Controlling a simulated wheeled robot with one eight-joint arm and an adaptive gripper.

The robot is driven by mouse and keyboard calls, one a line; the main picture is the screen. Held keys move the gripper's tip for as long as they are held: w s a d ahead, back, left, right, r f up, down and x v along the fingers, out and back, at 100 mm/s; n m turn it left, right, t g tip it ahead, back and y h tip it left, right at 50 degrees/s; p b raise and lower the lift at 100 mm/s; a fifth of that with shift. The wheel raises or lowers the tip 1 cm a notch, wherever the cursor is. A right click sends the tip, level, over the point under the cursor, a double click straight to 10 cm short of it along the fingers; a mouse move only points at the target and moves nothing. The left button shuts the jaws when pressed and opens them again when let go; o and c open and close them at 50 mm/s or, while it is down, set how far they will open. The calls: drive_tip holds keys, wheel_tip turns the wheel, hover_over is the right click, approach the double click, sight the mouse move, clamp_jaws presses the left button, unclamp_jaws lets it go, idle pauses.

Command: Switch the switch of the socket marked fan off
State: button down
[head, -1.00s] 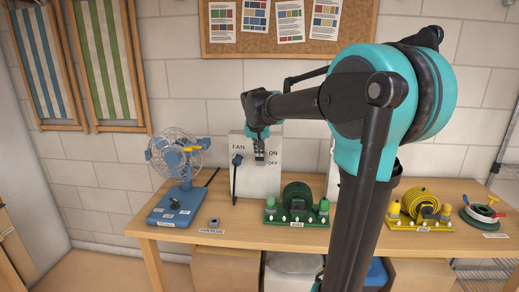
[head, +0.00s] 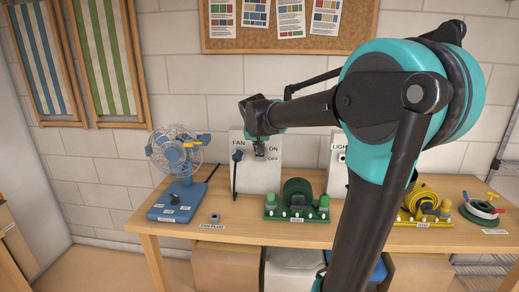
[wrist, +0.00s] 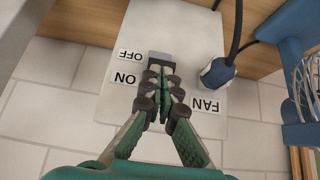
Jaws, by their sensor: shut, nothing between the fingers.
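The white socket board marked FAN (head: 258,181) stands upright at the back of the table. A dark plug with a cable (head: 236,157) sits at its left side; it also shows in the wrist view (wrist: 217,72). My gripper (head: 261,153) is shut and empty in front of the board, beside the ON and OFF labels. In the wrist view my gripper's fingertips (wrist: 160,70) are at the grey switch (wrist: 159,57), near the OFF label (wrist: 137,56). They partly hide the switch; I cannot tell its position or whether they touch it.
A blue fan (head: 179,170) stands left of the board. A green device (head: 297,201) stands in front and to the right. A LIGHT board (head: 337,177) is partly behind my arm. A yellow device (head: 428,203) and a cable reel (head: 482,209) are further right.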

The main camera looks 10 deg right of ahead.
drive_tip(key=shift+s+f+t, duration=0.2)
drive_tip(key=shift+f+t, duration=0.05)
drive_tip(key=shift+t, duration=0.15)
drive_tip(key=shift+s+a+f+t+h, duration=0.1)
drive_tip(key=shift+s+f+t+h, duration=0.15)
drive_tip(key=shift+f+t, duration=0.5)
drive_tip(key=shift+s+a+f+t+h, duration=0.1)
drive_tip(key=shift+s+f+t+h, duration=0.3)
drive_tip(key=shift+t, duration=0.5)
drive_tip(key=shift+s+a+f+t+h, duration=0.1)
drive_tip(key=shift+f+t+h, duration=0.05)
drive_tip(key=shift+f+t, duration=0.6)
drive_tip(key=shift+t, duration=0.3)
drive_tip(key=shift+f, duration=1.2)
